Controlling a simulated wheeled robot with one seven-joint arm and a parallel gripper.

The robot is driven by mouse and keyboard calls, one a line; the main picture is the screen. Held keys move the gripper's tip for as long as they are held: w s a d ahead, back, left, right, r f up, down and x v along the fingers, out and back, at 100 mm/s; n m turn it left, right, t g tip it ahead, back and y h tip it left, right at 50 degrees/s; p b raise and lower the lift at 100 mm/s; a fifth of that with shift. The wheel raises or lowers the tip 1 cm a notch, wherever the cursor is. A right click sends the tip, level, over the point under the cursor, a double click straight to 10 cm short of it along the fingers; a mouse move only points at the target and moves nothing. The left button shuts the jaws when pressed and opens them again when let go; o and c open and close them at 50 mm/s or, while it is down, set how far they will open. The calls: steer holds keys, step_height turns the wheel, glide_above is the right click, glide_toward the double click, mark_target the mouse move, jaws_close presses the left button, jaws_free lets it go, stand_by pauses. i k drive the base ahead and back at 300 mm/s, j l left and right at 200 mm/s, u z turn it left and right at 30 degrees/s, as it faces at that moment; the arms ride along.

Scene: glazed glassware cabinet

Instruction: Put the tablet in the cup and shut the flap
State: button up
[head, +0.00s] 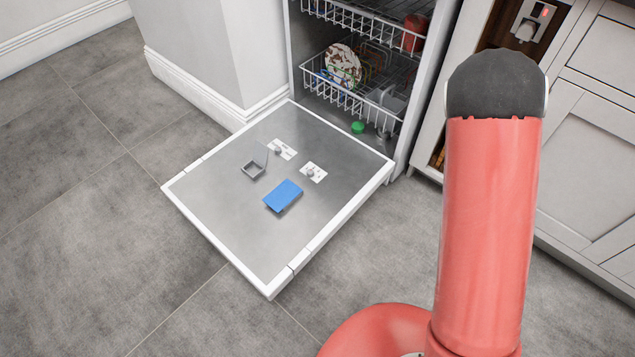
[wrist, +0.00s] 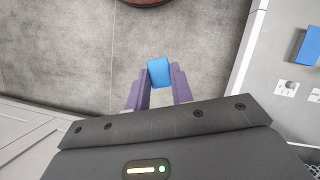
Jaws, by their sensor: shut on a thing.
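A small blue tablet (wrist: 159,71) is between the tips of my gripper (wrist: 160,82) in the wrist view. The purple fingers are shut on it, with grey floor behind. My gripper does not show in the head view. The cup (head: 253,169) is a small square grey recess in the lowered dishwasher door, and it looks empty. Its thin flap (head: 267,158) stands raised at the cup's right side. The cup is out of the wrist view.
The dishwasher door (head: 218,208) lies open and flat. A blue box (head: 284,195) lies on it; it also shows in the wrist view (wrist: 308,45). Two white patches with knobs are beside the cup. A loaded lower rack (head: 345,95) and a green item (head: 358,127) are inside.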

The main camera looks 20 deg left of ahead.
mark_target(253, 172)
steer(key=k+j, duration=0.2)
steer(key=j, duration=0.15)
steer(key=k+j+u, duration=0.1)
steer(key=j, duration=0.3)
steer(key=k+j, duration=0.3)
steer(key=k+j+u, duration=0.1)
steer(key=j, duration=0.35)
steer(key=i+j, duration=0.15)
steer(key=j, duration=0.25)
steer(key=i+j+u, duration=0.1)
steer(key=j, duration=0.35)
steer(key=i+j, duration=0.25)
steer(key=j, duration=0.15)
steer(key=i+j+u, duration=0.1)
steer(key=j, duration=0.3)
steer(key=i+j, duration=0.1)
steer(key=i, duration=0.4)
